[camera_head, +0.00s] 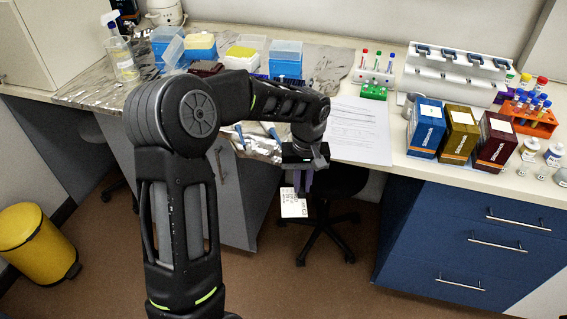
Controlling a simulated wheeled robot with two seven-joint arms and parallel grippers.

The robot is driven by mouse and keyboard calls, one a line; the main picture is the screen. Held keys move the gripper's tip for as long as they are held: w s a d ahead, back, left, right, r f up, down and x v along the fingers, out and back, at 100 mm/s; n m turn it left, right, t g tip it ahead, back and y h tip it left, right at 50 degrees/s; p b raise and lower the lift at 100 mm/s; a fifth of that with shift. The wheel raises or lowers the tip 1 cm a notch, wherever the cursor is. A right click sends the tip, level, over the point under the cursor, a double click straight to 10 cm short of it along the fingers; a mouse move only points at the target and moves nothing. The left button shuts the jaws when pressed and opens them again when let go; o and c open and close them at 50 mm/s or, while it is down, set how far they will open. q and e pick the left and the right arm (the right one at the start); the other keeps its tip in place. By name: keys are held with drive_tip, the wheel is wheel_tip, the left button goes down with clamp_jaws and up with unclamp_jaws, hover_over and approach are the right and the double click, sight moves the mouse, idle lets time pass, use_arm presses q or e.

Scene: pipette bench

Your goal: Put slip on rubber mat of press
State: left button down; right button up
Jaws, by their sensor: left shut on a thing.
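The slip (293,204) is a small white sheet with dark printed marks. It hangs from my left gripper (304,186), which is shut on its upper edge. Gripper and slip are in front of the bench edge, over the gap between the cabinets, with the dark chair and the floor behind them. I cannot make out a press or its rubber mat; my left arm covers part of the bench. My right gripper is not in view.
The bench (400,165) carries a printed sheet (356,128), blue, gold and dark red boxes (425,130), an orange tube rack (528,120) and a white pipette stand (457,72). Tip boxes (286,60) and a spray bottle (121,52) stand at the left.

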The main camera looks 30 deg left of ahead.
use_arm(q)
drive_tip(key=s+d+f+m, duration=0.2)
drive_tip(key=d+f+m, duration=0.5)
drive_tip(key=d+f, duration=0.4)
drive_tip(key=shift+f, duration=0.65)
drive_tip(key=shift+w+d, duration=0.1)
drive_tip(key=shift+d, duration=0.05)
